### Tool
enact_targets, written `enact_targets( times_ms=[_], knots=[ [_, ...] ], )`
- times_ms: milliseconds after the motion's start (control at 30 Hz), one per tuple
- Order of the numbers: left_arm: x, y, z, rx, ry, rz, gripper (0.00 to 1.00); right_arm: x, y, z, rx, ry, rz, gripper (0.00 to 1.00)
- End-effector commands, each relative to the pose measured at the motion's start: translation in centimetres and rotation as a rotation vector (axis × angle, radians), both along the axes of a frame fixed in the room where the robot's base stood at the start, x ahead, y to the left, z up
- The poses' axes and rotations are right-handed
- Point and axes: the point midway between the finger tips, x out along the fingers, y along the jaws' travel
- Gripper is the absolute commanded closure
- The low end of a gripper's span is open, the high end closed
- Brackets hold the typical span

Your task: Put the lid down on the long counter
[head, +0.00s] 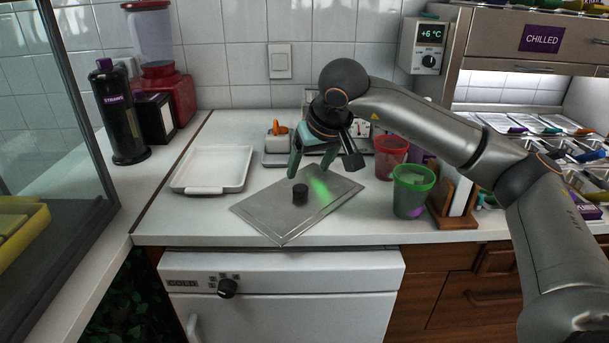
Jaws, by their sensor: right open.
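The lid (268,215) is a flat, grey metal sheet with a short dark knob (300,194) in its middle. It lies flat on the white long counter (365,228), near the front edge. My right gripper (310,168) is just above and behind the knob, pointing down, with its fingers apart and nothing between them. It looks clear of the knob, though the exact gap is hard to judge. My left gripper is not in view.
A white tray (191,187) is left of the lid. A green cup (412,192), a red cup (390,160) and a wooden stand (452,220) are to the right. A small orange-topped container (277,142) stands behind. A red-based dispenser (180,88) is at the back left.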

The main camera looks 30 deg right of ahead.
Motion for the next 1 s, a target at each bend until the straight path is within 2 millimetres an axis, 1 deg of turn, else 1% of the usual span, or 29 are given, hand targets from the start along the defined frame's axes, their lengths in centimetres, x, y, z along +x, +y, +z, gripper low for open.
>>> enact_targets(
  times_ms=[33,100,267,467,533,567,667,700,767,800,867,900,967,1000],
  knots=[
    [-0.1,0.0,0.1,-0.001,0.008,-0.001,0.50,-0.5,0.0,1.0,-0.002,-0.003,0.000,0.26],
    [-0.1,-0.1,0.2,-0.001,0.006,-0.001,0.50,-0.9,0.1,1.8,0.000,-0.002,0.000,0.26],
    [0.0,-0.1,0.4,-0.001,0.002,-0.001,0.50,-1.6,0.2,2.8,-0.001,0.000,0.000,0.26],
    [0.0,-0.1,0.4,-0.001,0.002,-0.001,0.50,-1.8,0.3,3.0,0.001,0.002,0.000,0.26],
    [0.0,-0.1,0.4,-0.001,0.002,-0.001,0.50,-1.7,1.1,2.4,0.026,0.010,0.007,0.26],
    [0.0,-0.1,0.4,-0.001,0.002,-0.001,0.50,-1.7,1.8,1.9,0.050,0.015,0.013,0.26],
    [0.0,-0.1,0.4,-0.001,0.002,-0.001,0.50,-1.9,6.0,-0.8,0.201,0.064,0.034,0.26],
    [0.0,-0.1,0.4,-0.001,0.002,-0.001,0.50,-2.3,8.5,-2.2,0.293,0.099,0.038,0.26],
    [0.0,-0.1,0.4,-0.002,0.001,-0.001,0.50,-3.3,12.7,-4.2,0.463,0.170,0.032,0.26],
    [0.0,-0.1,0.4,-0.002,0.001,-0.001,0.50,-4.3,15.7,-5.3,0.590,0.231,0.017,0.26],
    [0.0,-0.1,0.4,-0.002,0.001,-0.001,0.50,-5.9,19.8,-6.4,0.781,0.337,-0.025,0.26],
    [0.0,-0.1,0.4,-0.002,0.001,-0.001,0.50,-7.1,22.3,-6.8,0.907,0.415,-0.063,0.26],
    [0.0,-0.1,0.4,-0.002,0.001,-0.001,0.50,-8.8,25.6,-6.8,1.091,0.546,-0.139,0.26],
    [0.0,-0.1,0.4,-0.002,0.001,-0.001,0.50,-9.8,27.5,-6.6,1.212,0.642,-0.200,0.26]
  ],
)
